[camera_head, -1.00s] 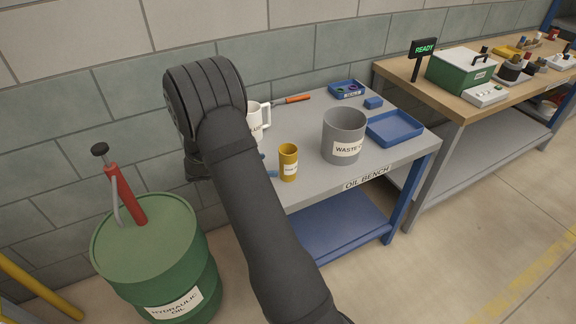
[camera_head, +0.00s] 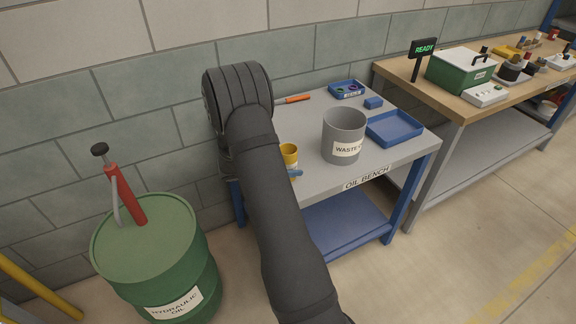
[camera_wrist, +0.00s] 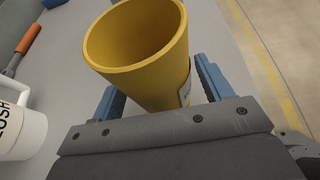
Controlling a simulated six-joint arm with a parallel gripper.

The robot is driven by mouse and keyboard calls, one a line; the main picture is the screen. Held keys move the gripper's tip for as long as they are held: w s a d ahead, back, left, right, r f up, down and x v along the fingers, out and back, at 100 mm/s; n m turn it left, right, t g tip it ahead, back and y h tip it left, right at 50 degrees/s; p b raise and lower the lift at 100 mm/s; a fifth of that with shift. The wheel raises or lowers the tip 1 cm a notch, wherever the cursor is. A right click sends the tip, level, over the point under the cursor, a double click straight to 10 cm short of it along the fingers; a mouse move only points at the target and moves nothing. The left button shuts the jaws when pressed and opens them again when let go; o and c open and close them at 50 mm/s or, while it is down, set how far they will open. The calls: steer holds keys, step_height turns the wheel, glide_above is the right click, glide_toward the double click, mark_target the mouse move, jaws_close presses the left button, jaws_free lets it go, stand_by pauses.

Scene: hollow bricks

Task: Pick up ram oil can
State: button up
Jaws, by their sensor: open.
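A yellow can (camera_head: 290,153), which I take as the ram oil can, stands upright near the front left of the grey bench. My arm partly covers it in the head view. In the wrist view the yellow can (camera_wrist: 145,55) shows its open round mouth, with a bit of white label at its right side. My gripper (camera_wrist: 157,80) is open, with one blue finger on each side of the can. I cannot tell whether either finger touches it. In the head view only a blue fingertip shows, in front of the can.
A white jug (camera_wrist: 20,130) stands left of my gripper in the wrist view; my arm hides it in the head view. The grey waste bin (camera_head: 344,135) stands right of the can. A blue tray (camera_head: 396,128) and an orange-handled tool (camera_head: 297,99) lie farther off.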

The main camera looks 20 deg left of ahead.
steer(key=c, duration=1.1)
steer(key=shift+r, duration=0.1)
steer(key=shift+r, duration=0.5)
step_height(320, 180, up, 3)
steer(key=shift+f, duration=0.2)
steer(key=s+d+r, duration=0.2)
steer(key=d+r, duration=0.5)
steer(key=d, duration=0.4)
steer(key=w+d+r+n+t+y, duration=0.35)
steer(key=w+d, duration=0.35)
steer(key=d, duration=0.5)
steer(key=shift+w+a+r+m+g+h, duration=0.2)
steer(key=shift+w+a+r+g+h, duration=0.6)
steer(key=shift+w+r, duration=0.7)
steer(key=shift+w+a+r+m+g+h, duration=0.25)
steer(key=shift+w+a+r+g+h, duration=0.5)
steer(key=shift+w, duration=1.2)
steer(key=shift+w+a+r+m+g+h, duration=0.2)
steer(key=shift+w+a+r+g+h, duration=0.25)
steer(key=shift+w+r+h, duration=0.85)
